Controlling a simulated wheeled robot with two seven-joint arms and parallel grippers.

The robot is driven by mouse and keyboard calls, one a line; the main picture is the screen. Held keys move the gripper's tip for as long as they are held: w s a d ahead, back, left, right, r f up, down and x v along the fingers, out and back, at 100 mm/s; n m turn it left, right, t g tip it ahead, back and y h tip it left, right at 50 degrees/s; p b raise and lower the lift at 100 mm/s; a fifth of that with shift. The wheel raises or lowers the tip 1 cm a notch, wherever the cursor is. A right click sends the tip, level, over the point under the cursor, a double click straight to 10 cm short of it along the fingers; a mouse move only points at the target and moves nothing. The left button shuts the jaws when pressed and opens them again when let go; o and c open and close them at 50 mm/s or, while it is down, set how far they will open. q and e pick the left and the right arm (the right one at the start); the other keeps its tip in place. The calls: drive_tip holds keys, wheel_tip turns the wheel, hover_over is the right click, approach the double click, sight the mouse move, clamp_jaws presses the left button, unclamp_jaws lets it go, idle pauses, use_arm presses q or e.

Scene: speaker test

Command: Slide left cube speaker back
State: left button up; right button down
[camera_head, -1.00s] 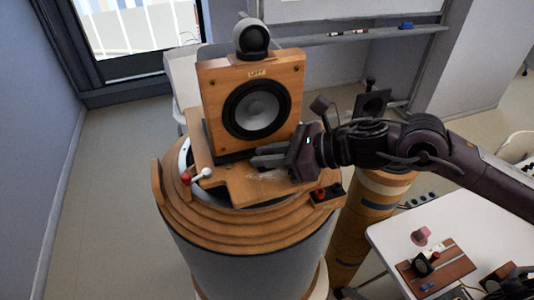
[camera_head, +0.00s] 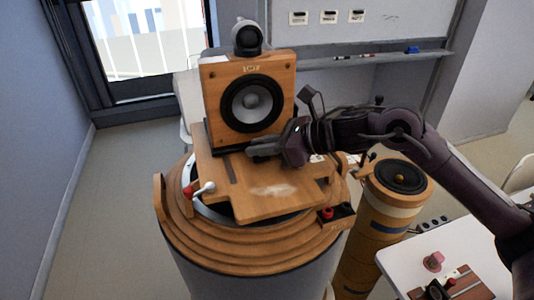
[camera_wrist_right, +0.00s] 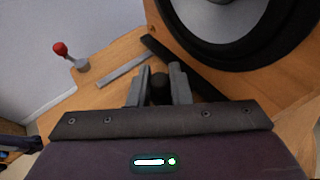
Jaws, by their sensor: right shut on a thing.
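The left cube speaker (camera_head: 222,85) is a wooden box with a label at its top, a dark-ringed grey cone and a small round unit on top. It stands upright at the back of a wooden board (camera_head: 245,205) on a round stepped stand. My right gripper (camera_head: 262,150) is at the lower front of the speaker. In the wrist view my right gripper (camera_wrist_right: 159,82) is shut on a dark knob (camera_wrist_right: 159,90) in front of the dark strip under the speaker (camera_wrist_right: 235,50). My left gripper is out of view.
A red-tipped lever (camera_head: 198,189) sits at the board's left. Red and black terminals (camera_head: 335,213) are at the front right. A window is behind.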

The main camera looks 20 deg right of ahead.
drive_tip(key=shift+w+r, duration=0.1)
drive_tip(key=c, duration=1.8)
unclamp_jaws()
drive_tip(key=shift+o, duration=1)
drive_tip(key=shift+w+a, duration=0.1)
drive_tip(key=shift+w, duration=0.05)
drive_tip(key=shift+w+a, duration=0.2)
drive_tip(key=shift+w, duration=0.05)
drive_tip(key=shift+s, duration=0.1)
drive_tip(key=shift+s+d, duration=0.1)
drive_tip(key=shift+d, duration=0.05)
drive_tip(key=shift+d, duration=0.2)
drive_tip(key=b+v, duration=0.3)
drive_tip(key=v, duration=0.3)
drive_tip(key=shift+s+d, duration=0.15)
drive_tip(key=shift+s, duration=0.05)
drive_tip(key=shift+s+d+r+b, duration=0.2)
drive_tip(key=shift+d+r+b, duration=0.05)
drive_tip(key=shift+d+b, duration=0.1)
